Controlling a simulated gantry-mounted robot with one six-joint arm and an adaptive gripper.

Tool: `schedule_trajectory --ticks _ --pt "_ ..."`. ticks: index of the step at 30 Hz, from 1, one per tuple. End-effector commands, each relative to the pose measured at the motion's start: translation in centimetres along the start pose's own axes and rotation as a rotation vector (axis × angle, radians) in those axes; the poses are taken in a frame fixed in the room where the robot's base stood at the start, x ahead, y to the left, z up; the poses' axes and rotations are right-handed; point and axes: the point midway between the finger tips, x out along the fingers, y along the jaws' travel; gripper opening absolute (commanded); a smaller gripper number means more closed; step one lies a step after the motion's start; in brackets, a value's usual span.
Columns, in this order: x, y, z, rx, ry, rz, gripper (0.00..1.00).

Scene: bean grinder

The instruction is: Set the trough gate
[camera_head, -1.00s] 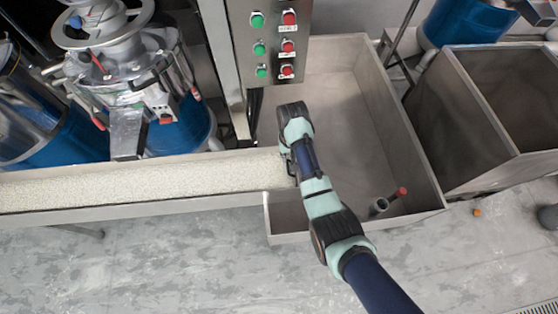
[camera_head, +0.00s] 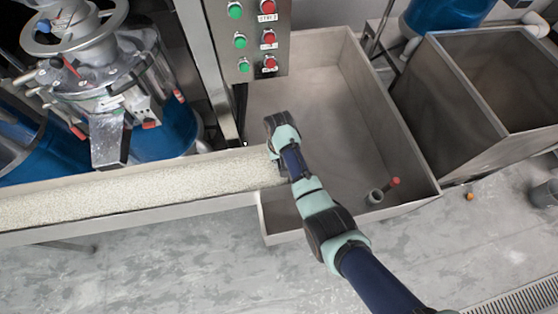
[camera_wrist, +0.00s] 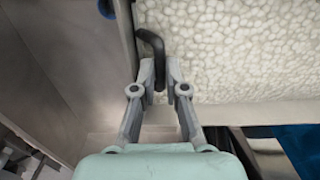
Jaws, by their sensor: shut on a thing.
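The trough (camera_head: 130,222) is a long metal channel filled with pale, bean-like grains (camera_head: 120,193). In the head view its right end meets the large metal bin. My gripper (camera_wrist: 160,76) is at this end, mostly hidden by my arm in the head view. In the wrist view its fingers are shut on a dark bent handle (camera_wrist: 151,40). The handle stands beside a thin upright plate (camera_wrist: 127,35), seemingly the gate, at the edge of the grains. Grains lie right of the plate and bare metal lies left. I cannot tell how far the gate is raised.
The open bin (camera_head: 345,120) holds a small grey cylinder with a red end (camera_head: 378,194). A button panel (camera_head: 252,40) with green and red buttons stands behind the trough. The grinder machine (camera_head: 105,80) is at left, another metal bin (camera_head: 490,100) at right. The floor in front is clear.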

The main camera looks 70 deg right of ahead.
Motion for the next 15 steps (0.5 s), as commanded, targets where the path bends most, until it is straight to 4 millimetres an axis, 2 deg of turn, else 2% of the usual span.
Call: schedule_trajectory --ticks 8,15 --pt "-0.7 0.0 0.0 -0.002 0.0 0.0 0.0" --pt "-4.6 0.0 0.0 -0.003 0.0 0.0 0.0"
